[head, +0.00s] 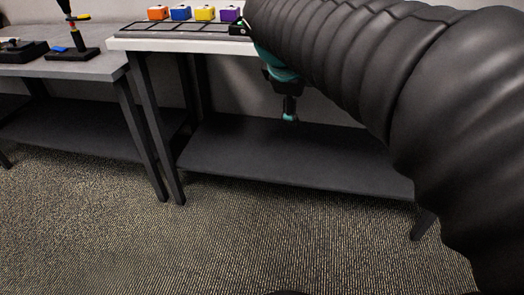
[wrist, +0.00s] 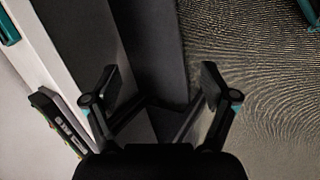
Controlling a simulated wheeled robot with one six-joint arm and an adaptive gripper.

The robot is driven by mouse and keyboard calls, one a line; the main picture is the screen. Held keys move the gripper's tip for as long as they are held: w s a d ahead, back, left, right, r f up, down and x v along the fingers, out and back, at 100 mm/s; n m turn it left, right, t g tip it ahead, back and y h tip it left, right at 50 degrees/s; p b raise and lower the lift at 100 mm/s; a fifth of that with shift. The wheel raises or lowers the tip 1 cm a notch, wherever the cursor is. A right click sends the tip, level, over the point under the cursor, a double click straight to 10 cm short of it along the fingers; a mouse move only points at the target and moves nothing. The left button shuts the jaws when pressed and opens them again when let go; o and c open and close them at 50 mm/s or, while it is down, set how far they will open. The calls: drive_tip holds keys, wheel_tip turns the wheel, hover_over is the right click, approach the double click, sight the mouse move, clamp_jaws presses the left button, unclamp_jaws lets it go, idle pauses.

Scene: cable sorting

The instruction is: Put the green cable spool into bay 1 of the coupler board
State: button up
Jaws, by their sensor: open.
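The dark coupler board (head: 185,31), divided into several bays, lies along the front of the white table (head: 180,46) in the head view. A small dark block with a green mark (head: 239,28) sits at its right end, partly behind my arm; I cannot tell whether it is the green cable spool. No clear green spool shows elsewhere. My gripper (head: 290,110) points down in front of the table, apart from everything. In the wrist view my gripper (wrist: 160,84) has its fingers spread, with nothing between them.
Orange (head: 158,12), blue (head: 181,13), yellow (head: 204,13) and purple (head: 229,14) blocks stand behind the board. A grey table (head: 80,68) at the left holds dark stands. A dark lower shelf (head: 290,155) lies under the white table. The carpet in front is clear.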

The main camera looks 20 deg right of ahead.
drive_tip(key=s+a+f+m+t+y, duration=0.1)
drive_tip(key=s+a+f+m+y, duration=0.4)
drive_tip(key=s+a+f+m, duration=0.4)
drive_tip(key=s+a+f, duration=0.1)
drive_tip(key=s+f, duration=0.2)
drive_tip(key=shift+s+a+t, duration=0.3)
drive_tip(key=shift+a, duration=0.05)
